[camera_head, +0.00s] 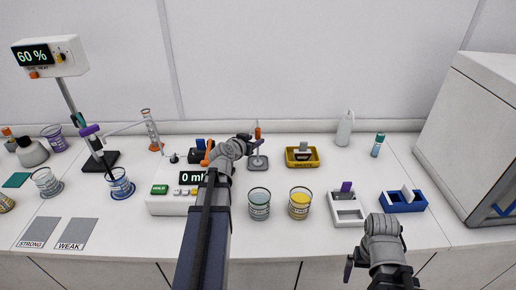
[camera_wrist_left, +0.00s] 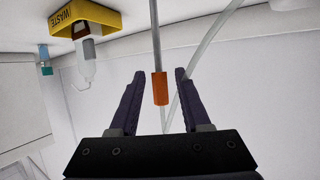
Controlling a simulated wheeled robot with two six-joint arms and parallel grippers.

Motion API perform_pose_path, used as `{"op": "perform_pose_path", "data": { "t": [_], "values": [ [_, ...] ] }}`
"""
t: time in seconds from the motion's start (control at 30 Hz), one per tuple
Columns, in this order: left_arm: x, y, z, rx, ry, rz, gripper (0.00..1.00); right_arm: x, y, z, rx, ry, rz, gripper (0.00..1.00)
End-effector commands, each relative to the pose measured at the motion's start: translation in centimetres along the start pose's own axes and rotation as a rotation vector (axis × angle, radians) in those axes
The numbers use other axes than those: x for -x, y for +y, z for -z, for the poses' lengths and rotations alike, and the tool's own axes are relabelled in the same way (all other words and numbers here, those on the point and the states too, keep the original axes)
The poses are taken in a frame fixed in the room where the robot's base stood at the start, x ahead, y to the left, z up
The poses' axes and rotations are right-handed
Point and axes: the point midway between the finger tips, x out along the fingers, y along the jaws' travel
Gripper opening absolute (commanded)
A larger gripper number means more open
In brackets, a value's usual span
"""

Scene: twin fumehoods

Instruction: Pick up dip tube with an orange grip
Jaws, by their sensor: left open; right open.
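The dip tube's orange grip (camera_head: 258,133) stands upright above a small grey stand (camera_head: 258,162) behind the beakers in the head view. In the left wrist view the orange grip (camera_wrist_left: 160,88) is on a thin pale tube, in the gap between my left gripper's (camera_wrist_left: 158,76) two dark fingers. The fingers are open, one on each side, with visible room around the grip. In the head view my left gripper (camera_head: 246,143) is just left of the grip, and its arm hides part of the bench. My right gripper (camera_head: 384,258) is open and empty over the front edge.
A yellow waste tray (camera_head: 289,162) stands right of the stand. Two beakers, one greenish (camera_head: 259,212) and one yellow (camera_head: 299,211), stand in front. A second clear tube (camera_wrist_left: 205,45) slants close by the right finger.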

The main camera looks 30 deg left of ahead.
Motion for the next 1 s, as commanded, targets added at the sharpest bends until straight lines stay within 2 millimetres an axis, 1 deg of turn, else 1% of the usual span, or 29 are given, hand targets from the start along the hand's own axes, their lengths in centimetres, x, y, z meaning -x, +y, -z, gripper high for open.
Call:
{"op": "perform_pose_path", "data": {
  "t": [0.03, 0.1, 0.27, 0.37, 0.57, 0.63, 0.7, 0.93, 0.97, 1.0],
  "values": [
    [-0.9, -0.1, -0.2, 0.000, 0.000, -0.001, 0.47, -0.5, -0.1, 0.0, 0.000, 0.000, 0.000, 1.00],
    [-1.6, 0.0, -0.1, 0.000, 0.001, -0.001, 0.47, -0.8, -0.1, 0.1, 0.000, 0.000, 0.000, 1.00],
    [-1.7, 0.0, -0.1, 0.000, 0.001, 0.000, 0.47, -0.8, -0.1, 0.1, 0.000, 0.000, 0.000, 1.00],
    [-2.4, 0.0, -0.4, -0.001, 0.000, 0.000, 0.47, -1.2, -0.1, 0.1, 0.000, 0.000, 0.000, 1.00],
    [-5.2, 0.1, -1.2, -0.001, 0.000, -0.002, 0.47, -3.1, -0.3, 0.2, 0.000, 0.000, 0.000, 1.00],
    [-6.2, 0.1, -0.9, -0.001, 0.000, -0.002, 0.47, -3.2, -0.3, 0.2, 0.000, 0.000, 0.000, 1.00],
    [-6.8, 0.1, -0.9, -0.001, 0.000, 0.000, 0.47, -3.4, -0.3, 0.2, 0.000, 0.000, 0.000, 1.00],
    [-6.8, 0.1, -0.8, 0.000, 0.000, 0.000, 0.47, -3.3, -0.3, 0.2, 0.000, 0.000, 0.000, 1.00],
    [-6.8, 0.1, -0.8, 0.000, 0.000, 0.000, 0.45, -3.3, -0.3, 0.2, 0.000, 0.000, 0.000, 1.00],
    [-6.8, 0.1, -0.8, 0.000, 0.000, 0.000, 0.41, -3.3, -0.3, 0.2, 0.000, 0.000, 0.000, 1.00]
  ]
}}
